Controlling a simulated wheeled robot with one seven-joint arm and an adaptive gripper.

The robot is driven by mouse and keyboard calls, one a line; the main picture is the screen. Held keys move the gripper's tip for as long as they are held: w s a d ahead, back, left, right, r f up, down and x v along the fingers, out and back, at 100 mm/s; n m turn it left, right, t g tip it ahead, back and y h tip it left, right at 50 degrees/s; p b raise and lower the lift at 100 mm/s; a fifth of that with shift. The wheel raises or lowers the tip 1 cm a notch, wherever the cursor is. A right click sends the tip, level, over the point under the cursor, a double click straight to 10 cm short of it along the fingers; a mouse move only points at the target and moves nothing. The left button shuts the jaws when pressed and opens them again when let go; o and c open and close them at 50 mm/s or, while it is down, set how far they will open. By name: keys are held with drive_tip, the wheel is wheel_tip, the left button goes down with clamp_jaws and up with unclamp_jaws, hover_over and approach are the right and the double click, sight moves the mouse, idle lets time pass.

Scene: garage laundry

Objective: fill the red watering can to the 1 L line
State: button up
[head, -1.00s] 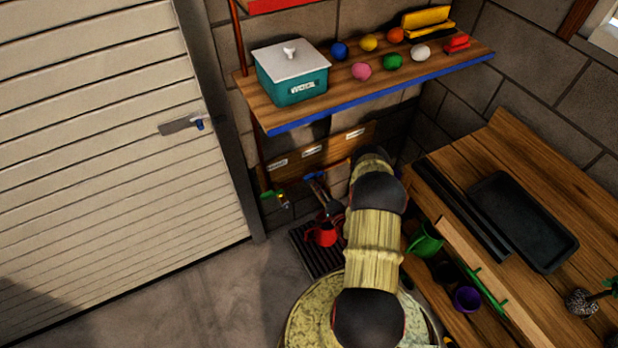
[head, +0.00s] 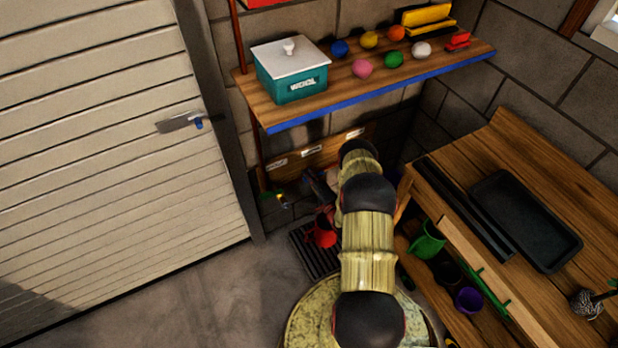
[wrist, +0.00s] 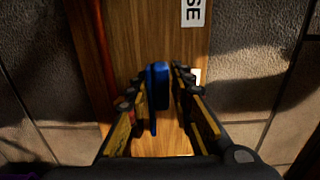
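The red watering can (head: 322,232) stands on a dark slatted grate (head: 312,258) on the floor below the labelled wooden board. Its right side is partly hidden by my arm, and I cannot make out its 1 L line or water level. In the wrist view a blue handle (wrist: 158,84) sticks out from the wooden board. My gripper (wrist: 172,95) is open, with one finger on each side of the blue handle. I cannot tell whether either finger touches it. In the head view my arm hides most of the gripper and the blue handle.
A second, green-tipped tap (head: 277,198) is left on the board (head: 318,152). A shelf (head: 350,98) with a teal box (head: 292,70) overhangs the board. The workbench (head: 480,150), with a green can (head: 428,240) and purple pot (head: 467,299) below, is close right.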

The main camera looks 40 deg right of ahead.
drive_tip(key=shift+r, duration=0.1)
clamp_jaws()
drive_tip(key=shift+w, duration=0.1)
drive_tip(key=shift+d+r, duration=0.1)
drive_tip(key=shift+s+d+n+t+y+b, duration=0.15)
drive_tip(key=shift+s+n+t+y+b, duration=0.15)
drive_tip(key=shift+n+y+b, duration=0.6)
drive_tip(key=shift+s+r+n+y, duration=0.2)
drive_tip(key=shift+n+y, duration=0.3)
drive_tip(key=shift+y, duration=0.7)
drive_tip(key=shift+o, duration=1.2)
unclamp_jaws()
drive_tip(key=shift+o, duration=0.8)
drive_tip(key=shift+s+a+f, duration=0.15)
drive_tip(key=shift+a+f, duration=0.05)
